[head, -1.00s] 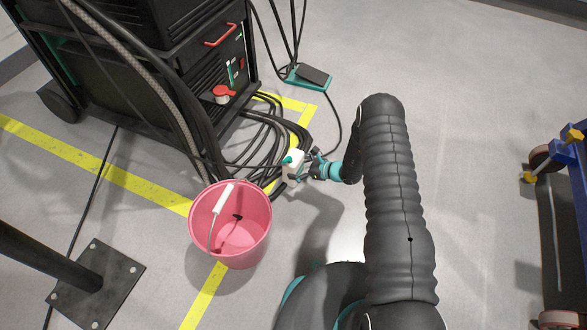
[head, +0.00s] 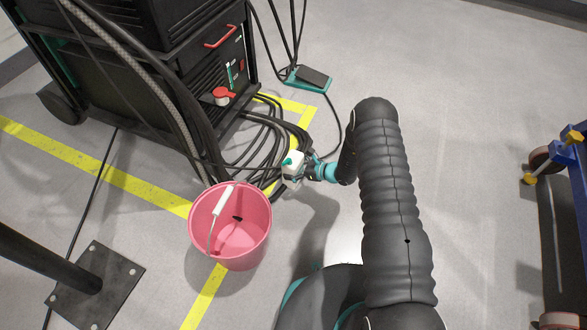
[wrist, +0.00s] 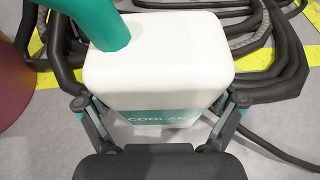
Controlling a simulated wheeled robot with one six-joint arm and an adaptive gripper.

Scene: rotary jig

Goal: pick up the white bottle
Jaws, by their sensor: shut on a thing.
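The white bottle (head: 292,163) has a teal cap and is at the end of my arm in the head view, just right of the pink bucket. In the wrist view the white bottle (wrist: 155,60) fills the middle, with its teal cap at the upper left and a teal label reading "COOLA…" partly hidden by my gripper. My gripper (wrist: 160,118) has one finger on each side of the bottle and is shut on it. It also shows in the head view (head: 303,168). The bottle looks upright. I cannot tell whether its base touches the floor.
The pink bucket (head: 232,228) with a white handle stands left of the bottle. Coiled black cables (head: 265,140) lie behind it, beside a black machine (head: 150,70). A teal pedal (head: 308,78) lies further back. A blue-framed cart (head: 570,180) is at the right edge.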

